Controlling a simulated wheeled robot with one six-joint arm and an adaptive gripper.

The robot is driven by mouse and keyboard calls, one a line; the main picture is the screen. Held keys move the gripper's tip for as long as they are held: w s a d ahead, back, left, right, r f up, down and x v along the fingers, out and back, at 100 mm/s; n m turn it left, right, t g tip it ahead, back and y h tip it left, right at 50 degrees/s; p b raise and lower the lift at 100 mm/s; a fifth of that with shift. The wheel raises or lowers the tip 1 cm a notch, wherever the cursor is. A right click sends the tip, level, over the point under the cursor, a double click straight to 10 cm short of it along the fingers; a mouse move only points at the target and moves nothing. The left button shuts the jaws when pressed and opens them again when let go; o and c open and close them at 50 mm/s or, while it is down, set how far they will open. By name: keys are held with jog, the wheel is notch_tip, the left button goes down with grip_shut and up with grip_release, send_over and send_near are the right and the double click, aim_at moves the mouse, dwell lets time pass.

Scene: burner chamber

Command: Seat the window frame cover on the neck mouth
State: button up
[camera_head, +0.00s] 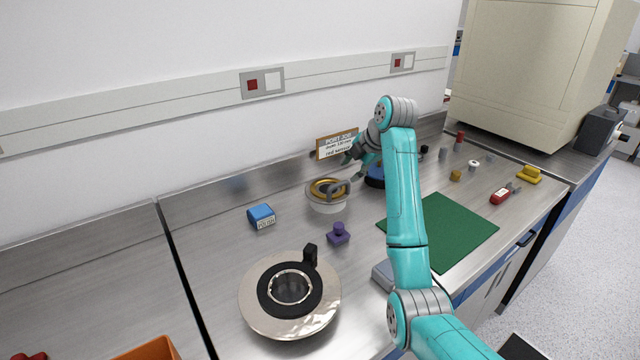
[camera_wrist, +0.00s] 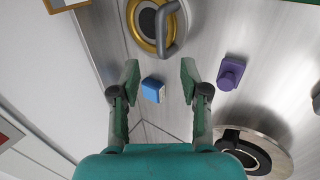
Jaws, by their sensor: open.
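The neck mouth (camera_head: 291,287) is a round opening with a bright metal rim inside a black ring, on a wide shiny metal disc at the front left. It shows partly at the lower right in the wrist view (camera_wrist: 240,152). What looks like the window frame cover (camera_head: 327,187) is a gold ring with a grey loop handle. It rests on a round white stand behind the neck, and shows at the top of the wrist view (camera_wrist: 146,24). My gripper (camera_wrist: 160,78) is open and empty. In the head view it hangs above and behind the cover, apart from it.
A blue labelled block (camera_head: 261,216) and a purple knobbed piece (camera_head: 338,234) stand near the neck. A sign (camera_head: 335,144) leans at the back wall.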

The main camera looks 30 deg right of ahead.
aim_at(339, 184)
jog(key=x, duration=0.4)
jog(key=shift+w+f, duration=0.15)
jog(key=shift+w, duration=0.1)
jog(key=shift+x, duration=3.1)
jog(key=shift+s+a+f, duration=0.1)
jog(key=shift+s, duration=0.05)
grip_shut()
